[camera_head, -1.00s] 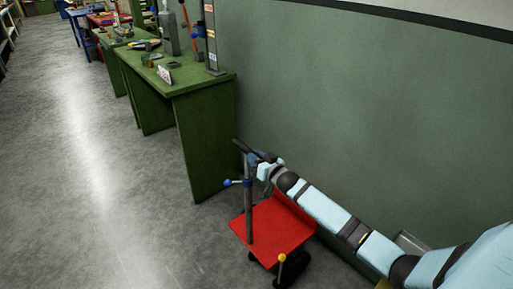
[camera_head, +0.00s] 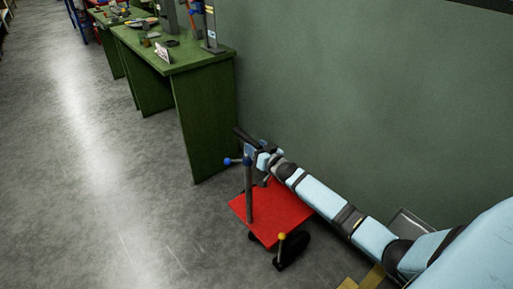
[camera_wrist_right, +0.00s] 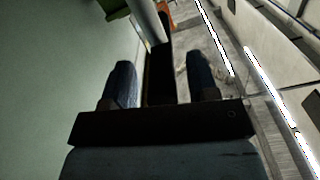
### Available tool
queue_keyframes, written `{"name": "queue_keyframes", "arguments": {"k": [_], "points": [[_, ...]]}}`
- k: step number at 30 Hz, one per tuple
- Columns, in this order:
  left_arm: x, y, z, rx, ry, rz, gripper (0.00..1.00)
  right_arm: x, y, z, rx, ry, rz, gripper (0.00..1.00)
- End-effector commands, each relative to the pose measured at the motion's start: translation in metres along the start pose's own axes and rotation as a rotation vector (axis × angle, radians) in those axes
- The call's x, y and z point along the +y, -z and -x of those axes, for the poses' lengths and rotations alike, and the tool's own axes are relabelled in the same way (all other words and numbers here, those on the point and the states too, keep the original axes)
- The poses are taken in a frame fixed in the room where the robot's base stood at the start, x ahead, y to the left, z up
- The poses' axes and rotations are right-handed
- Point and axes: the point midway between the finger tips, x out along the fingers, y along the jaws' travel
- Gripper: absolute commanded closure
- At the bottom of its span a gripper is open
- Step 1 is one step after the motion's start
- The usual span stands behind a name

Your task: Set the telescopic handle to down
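A red cart platform (camera_head: 284,207) stands low on the floor, right of the green bench. Its telescopic handle (camera_head: 249,195) is a grey post rising from the platform, with a blue-knobbed lever (camera_head: 227,162) at the side and a black grip bar (camera_head: 243,134) on top. My right gripper (camera_head: 256,153) is at the top of the handle. In the right wrist view, the blue fingers of my right gripper (camera_wrist_right: 163,84) stand apart, one on each side of a dark bar (camera_wrist_right: 160,70), with narrow gaps visible. My left gripper is out of view.
A green bench (camera_head: 200,110) with small tools stands left of the cart, along the green wall (camera_head: 380,110). A yellow-knobbed pedal or lever (camera_head: 281,240) sits at the cart's near edge. Open grey floor (camera_head: 110,190) lies to the left.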

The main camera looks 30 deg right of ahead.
Motion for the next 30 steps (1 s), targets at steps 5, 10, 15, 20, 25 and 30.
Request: {"name": "queue_keyframes", "arguments": {"k": [5,10,15,20,25,30], "points": [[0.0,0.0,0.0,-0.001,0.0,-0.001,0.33,0.0,0.001,0.001,0.001,0.0,0.0,0.46],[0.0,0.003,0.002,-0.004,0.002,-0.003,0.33,0.0,0.002,0.02,0.0,0.0,-0.001,0.46],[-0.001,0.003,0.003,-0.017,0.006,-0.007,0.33,0.0,0.002,0.057,-0.002,0.0,0.0,0.46],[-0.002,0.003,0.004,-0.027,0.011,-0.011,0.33,0.0,0.002,0.093,-0.002,0.0,0.0,0.46],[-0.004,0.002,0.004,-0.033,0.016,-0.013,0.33,0.0,0.001,0.122,-0.001,0.0,0.0,0.46],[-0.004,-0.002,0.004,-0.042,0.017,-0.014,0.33,0.0,0.001,0.136,0.0,0.0,-0.001,0.46]]}}
